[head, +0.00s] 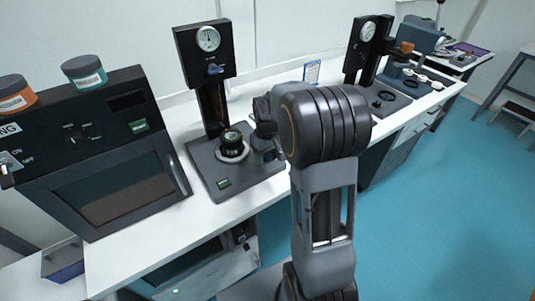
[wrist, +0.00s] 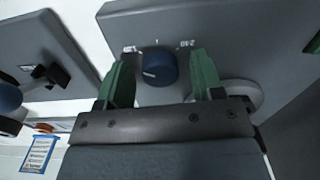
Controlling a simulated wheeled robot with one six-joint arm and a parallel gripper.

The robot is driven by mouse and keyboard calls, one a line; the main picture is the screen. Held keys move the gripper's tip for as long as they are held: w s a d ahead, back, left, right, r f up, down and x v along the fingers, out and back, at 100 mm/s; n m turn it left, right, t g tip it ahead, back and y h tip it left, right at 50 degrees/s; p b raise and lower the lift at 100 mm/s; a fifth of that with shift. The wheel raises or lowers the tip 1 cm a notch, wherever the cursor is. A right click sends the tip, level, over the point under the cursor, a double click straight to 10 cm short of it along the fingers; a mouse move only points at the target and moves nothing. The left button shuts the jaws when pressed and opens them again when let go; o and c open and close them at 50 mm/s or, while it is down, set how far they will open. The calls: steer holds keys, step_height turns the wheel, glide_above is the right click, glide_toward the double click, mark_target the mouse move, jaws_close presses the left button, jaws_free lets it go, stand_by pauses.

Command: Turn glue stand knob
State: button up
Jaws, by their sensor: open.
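A dark blue knob (wrist: 158,67) with a pale pointer line sits on a grey base, with printed marks around it, in the wrist view. My gripper (wrist: 160,78) is open, with one green finger on each side of the knob; I cannot tell whether either finger touches it. In the head view my gripper (head: 264,145) is low beside the right part of the glue stand base (head: 208,165), and this knob is hidden there. The stand also carries a dial gauge (head: 208,39) and a blue handle (head: 215,69) on its black head.
A dark jar (head: 232,142) stands on a round plate on the base, left of my gripper. A black oven-like box (head: 110,185) with two jars on top stands further left. A similar stand (head: 365,50) is behind, right. A small blue-edged card (head: 312,72) stands between the stands.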

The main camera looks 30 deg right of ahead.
steer(key=c, duration=0.9)
